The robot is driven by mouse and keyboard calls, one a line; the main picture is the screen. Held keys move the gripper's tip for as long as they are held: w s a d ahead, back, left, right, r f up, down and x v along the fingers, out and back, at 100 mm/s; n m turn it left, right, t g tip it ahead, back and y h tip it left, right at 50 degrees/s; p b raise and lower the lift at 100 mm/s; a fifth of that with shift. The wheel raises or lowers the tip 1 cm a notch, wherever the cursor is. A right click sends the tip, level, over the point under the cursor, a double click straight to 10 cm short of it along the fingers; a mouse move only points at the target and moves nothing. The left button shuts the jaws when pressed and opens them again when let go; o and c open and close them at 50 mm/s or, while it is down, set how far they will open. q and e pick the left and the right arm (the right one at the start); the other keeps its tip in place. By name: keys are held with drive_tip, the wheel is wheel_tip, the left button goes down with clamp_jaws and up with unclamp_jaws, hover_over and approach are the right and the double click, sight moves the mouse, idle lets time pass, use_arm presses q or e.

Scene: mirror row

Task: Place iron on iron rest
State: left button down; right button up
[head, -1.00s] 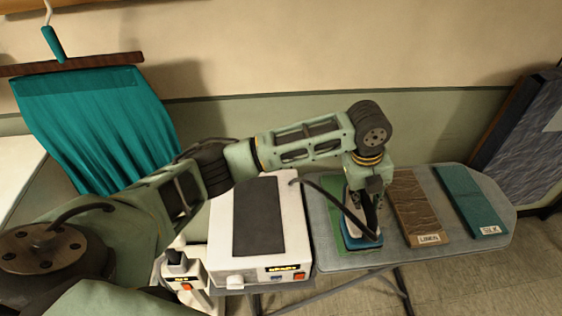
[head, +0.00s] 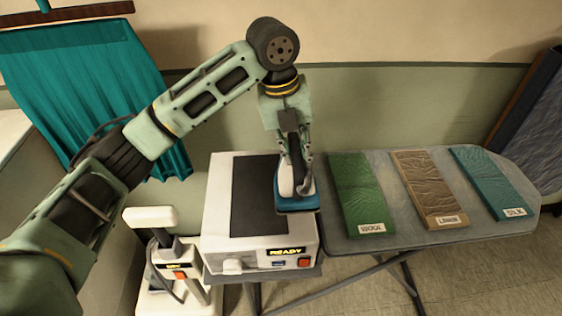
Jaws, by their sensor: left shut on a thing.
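My left gripper (head: 297,158) is shut on the iron (head: 297,204), which has a white body and a blue lower part. The iron is over the right side of the iron rest (head: 217,215), a white box with a dark pad (head: 258,190) on top and a lit "READY" display in front. The iron overlaps the right edge of the pad in the head view. I cannot tell whether its sole touches the rest. The gripper covers part of the iron's handle. My right gripper is not in view.
The ironing board (head: 400,190) to the right bears green (head: 352,185), brown linen (head: 428,185) and teal silk (head: 490,180) cloth strips. A white device (head: 155,225) stands left of the rest. Teal cloth (head: 85,85) hangs at the back left.

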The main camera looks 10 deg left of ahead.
use_arm(q)
drive_tip(key=w+a+f+p, duration=0.3)
drive_tip(key=a+f+p, duration=0.1)
drive_tip(key=a+f, duration=0.6)
drive_tip(key=shift+a+p, duration=0.2)
drive_tip(key=shift+p, duration=0.2)
drive_tip(key=shift+f, duration=0.2)
drive_tip(key=c, duration=1.9)
unclamp_jaws()
drive_tip(key=shift+f, duration=0.1)
drive_tip(key=o, duration=0.3)
drive_tip(key=shift+s, duration=0.15)
